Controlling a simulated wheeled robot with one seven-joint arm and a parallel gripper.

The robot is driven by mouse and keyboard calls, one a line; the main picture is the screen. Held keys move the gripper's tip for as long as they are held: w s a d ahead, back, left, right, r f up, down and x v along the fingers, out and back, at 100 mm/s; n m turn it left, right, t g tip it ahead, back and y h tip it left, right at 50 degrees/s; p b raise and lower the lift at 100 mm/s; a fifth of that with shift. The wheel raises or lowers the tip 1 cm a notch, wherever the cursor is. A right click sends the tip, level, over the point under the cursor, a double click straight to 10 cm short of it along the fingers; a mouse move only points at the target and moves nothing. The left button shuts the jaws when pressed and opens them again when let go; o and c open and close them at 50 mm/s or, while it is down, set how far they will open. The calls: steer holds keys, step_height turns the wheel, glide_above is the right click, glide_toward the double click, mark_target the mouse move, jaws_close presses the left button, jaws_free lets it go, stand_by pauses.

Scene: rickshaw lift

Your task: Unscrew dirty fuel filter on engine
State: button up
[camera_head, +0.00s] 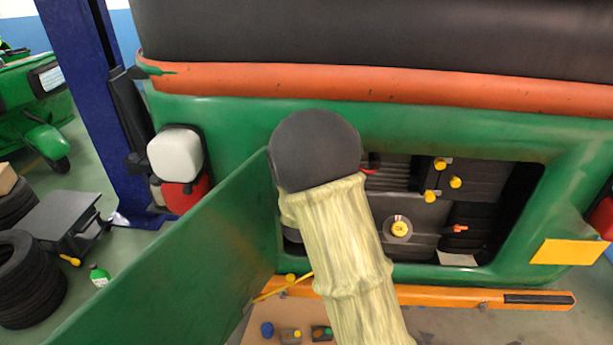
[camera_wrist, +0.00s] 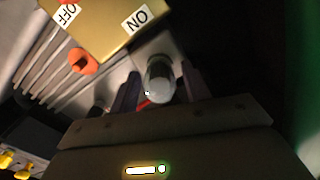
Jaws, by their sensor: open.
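In the wrist view, a small rounded cylinder with a pale, shiny end (camera_wrist: 159,88), which looks like the fuel filter, is mounted on a light grey block (camera_wrist: 150,48). My gripper (camera_wrist: 158,92) is open, with one dark finger on each side of this cylinder. I cannot tell whether the fingers touch it. In the head view, my arm reaches into the engine bay (camera_head: 480,195) in the back of the green rickshaw (camera_head: 230,120). It hides the filter and my gripper there.
A gold plate (camera_wrist: 105,25) marked ON and OFF, with an orange knob (camera_wrist: 82,61), is close beside the fingers. An open green door (camera_head: 170,270) stands left of my arm. Yellow caps (camera_head: 440,163) show in the bay.

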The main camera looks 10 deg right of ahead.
steer(key=shift+m+b, duration=0.8)
steer(key=shift+m, duration=0.1)
steer(key=c, duration=0.8)
steer(key=n+p, duration=0.1)
steer(key=n, duration=0.2)
steer(key=shift+r, duration=0.1)
steer(key=shift+a+n, duration=0.1)
steer(key=shift+n, duration=0.4)
